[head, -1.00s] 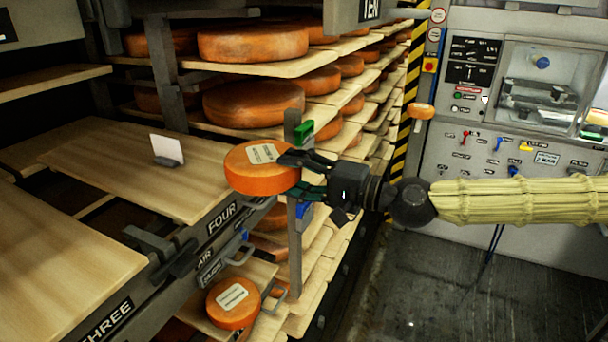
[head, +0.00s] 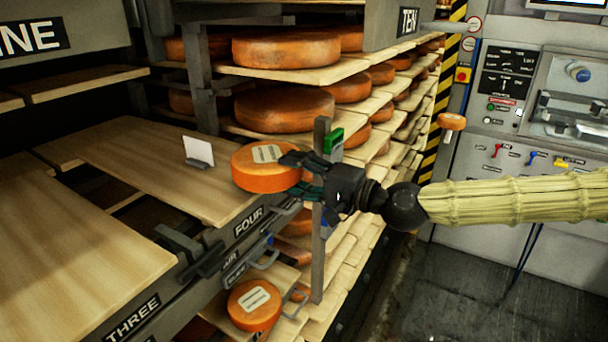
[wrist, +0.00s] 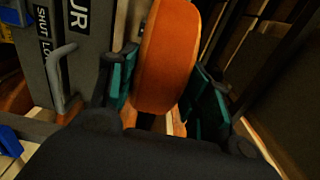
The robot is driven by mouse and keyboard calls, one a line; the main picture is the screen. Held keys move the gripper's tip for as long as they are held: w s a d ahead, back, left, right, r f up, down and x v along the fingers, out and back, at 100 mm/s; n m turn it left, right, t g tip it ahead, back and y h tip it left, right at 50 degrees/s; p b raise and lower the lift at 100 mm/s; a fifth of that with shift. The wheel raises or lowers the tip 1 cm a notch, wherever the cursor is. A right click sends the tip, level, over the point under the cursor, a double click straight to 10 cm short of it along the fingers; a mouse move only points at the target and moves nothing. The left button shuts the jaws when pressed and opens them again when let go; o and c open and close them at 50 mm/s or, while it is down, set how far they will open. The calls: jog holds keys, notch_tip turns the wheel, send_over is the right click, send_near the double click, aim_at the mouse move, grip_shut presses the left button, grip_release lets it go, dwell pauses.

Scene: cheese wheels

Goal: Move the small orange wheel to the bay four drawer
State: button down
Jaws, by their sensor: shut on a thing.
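A small orange wheel (head: 266,174) with a pale label on top is held by my gripper (head: 297,174) at the front edge of the drawer marked FOUR (head: 160,165). In the wrist view the orange wheel (wrist: 166,58) sits between the two teal finger pads, which press on it from either side. The drawer is pulled out and shows a bare wooden board with a white card (head: 198,152) standing on it. The wheel appears level, overlapping the board's right end; I cannot tell whether it touches the board.
A second labelled orange wheel (head: 254,304) lies lower, below the FOUR drawer. An upright grey post (head: 321,230) with a green block stands beside my gripper. Large wheels (head: 284,109) fill the shelves behind. The drawer marked THREE (head: 80,255) has a bare board at left.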

jog(key=shift+p+x, duration=0.35)
jog(key=shift+x, duration=1.85)
jog(key=shift+w+a+f+b, duration=0.1)
jog(key=shift+a+f+b, duration=0.05)
jog(key=shift+f+b, duration=0.95)
jog(key=shift+b, duration=0.1)
jog(key=shift+f+b, duration=0.2)
jog(key=shift+b, duration=0.1)
